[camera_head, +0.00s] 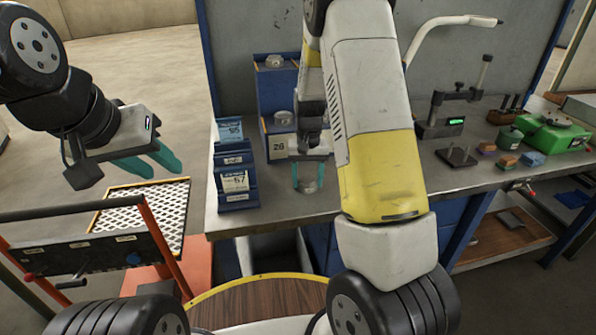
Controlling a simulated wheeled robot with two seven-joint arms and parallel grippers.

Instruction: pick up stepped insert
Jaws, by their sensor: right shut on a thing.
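My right gripper (309,186) reaches down over the bench with its teal fingers shut on a small grey metal piece, which I take to be the stepped insert (309,187). The piece is low, at the bench top near its front edge; I cannot tell whether it touches the bench. The fingers and arm hide part of it. My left gripper (165,174) is at the left, clear of the bench, with its teal fingers apart and nothing between them. Similar round metal pieces sit on a blue stepped rack (272,88), one higher (274,62) and one lower (283,118).
A blue card holder (236,190) stands left of my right gripper on the grey bench (270,216). A gauge stand (440,128), small blocks (507,161) and a green device (552,136) stand at the right. A cart with a mesh tray (140,207) is below my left gripper.

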